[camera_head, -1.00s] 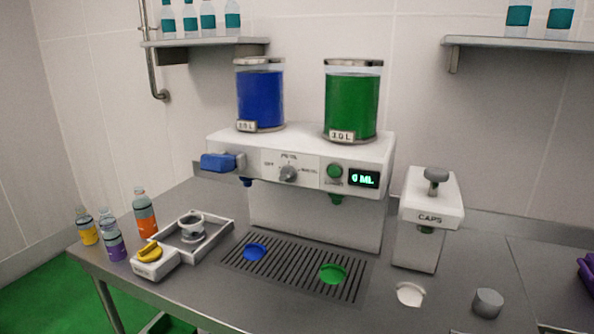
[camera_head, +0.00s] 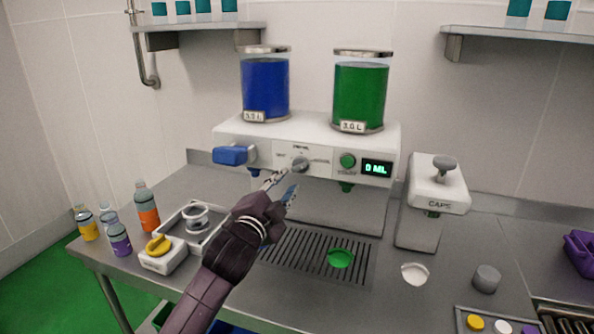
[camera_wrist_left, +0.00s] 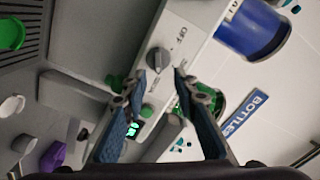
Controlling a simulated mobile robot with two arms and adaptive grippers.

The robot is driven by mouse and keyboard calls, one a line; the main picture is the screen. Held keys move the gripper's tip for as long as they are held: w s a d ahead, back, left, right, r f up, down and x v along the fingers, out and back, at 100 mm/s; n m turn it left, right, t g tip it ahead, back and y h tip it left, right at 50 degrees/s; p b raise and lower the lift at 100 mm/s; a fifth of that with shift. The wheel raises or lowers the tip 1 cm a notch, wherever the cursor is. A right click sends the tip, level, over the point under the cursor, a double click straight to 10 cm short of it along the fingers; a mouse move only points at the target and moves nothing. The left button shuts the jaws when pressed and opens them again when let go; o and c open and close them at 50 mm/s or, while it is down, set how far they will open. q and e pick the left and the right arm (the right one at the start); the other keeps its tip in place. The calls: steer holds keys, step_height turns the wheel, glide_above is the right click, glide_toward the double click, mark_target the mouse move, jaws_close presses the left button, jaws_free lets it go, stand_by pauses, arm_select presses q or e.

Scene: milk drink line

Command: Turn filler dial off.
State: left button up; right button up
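The filler dial (camera_head: 300,164) is a grey knob on the front panel of the white filler machine (camera_head: 228,128), between printed labels. It also shows in the left wrist view (camera_wrist_left: 158,60), between and beyond the fingertips. My left gripper (camera_head: 280,184) is just below and left of the dial in the head view, apart from it as far as I can tell. Its two blue-padded fingers are spread with nothing between them in the left wrist view (camera_wrist_left: 163,78). The panel display (camera_head: 377,168) reads 0 ML in green. My right gripper is not in view.
A blue lever (camera_head: 230,155) sits left of the dial and a green button (camera_head: 348,160) right of it. Below is a drip grate (camera_head: 310,262) with a green disc (camera_head: 340,258). Several bottles (camera_head: 147,208) and a tray (camera_head: 172,222) stand left; a caps dispenser (camera_head: 437,190) stands right.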

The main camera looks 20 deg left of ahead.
mark_target(299, 169)
arm_select(q)
steer(key=w, duration=0.2)
steer(key=w+p, duration=0.1)
steer(key=w, duration=0.2)
steer(key=shift+w+d+p, duration=0.25)
steer(key=shift+w+p, duration=0.05)
steer(key=shift+w+d+f, duration=0.1)
steer(key=shift+w, duration=0.9)
jaws_close()
